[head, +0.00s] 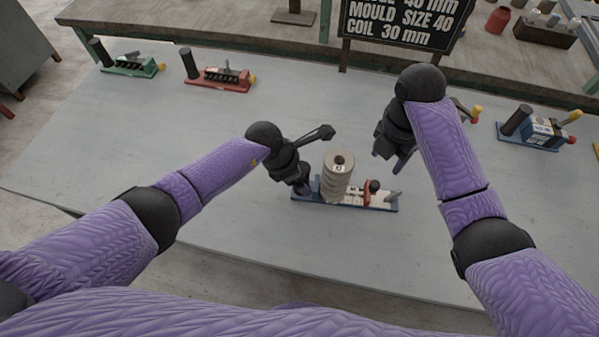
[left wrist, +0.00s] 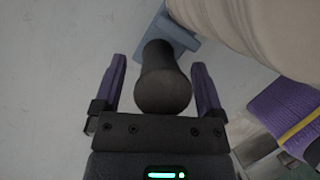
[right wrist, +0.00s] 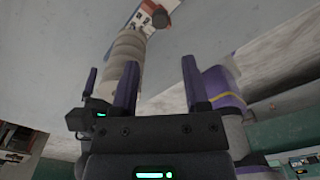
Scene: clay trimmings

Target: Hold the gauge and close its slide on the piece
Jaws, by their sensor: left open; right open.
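The gauge has a blue base (head: 345,205), a dark upright handle at its left end and a red slide (head: 367,193) on its right half. The piece, a ribbed beige cylinder (head: 338,180), stands on the gauge between handle and slide, with a visible gap before the slide. My left gripper (head: 303,186) is open at the handle. In the left wrist view, the dark handle (left wrist: 163,80) is between its parted fingers. My right gripper (head: 390,158) is open and empty, raised behind and right of the gauge. The piece also shows in the right wrist view (right wrist: 127,50), beyond the fingers.
A green gauge (head: 130,67) and a red gauge (head: 218,78) stand at the back left. Another blue gauge (head: 540,135) with a block stands at the right. A black sign (head: 405,22) stands behind. The grey table front is clear.

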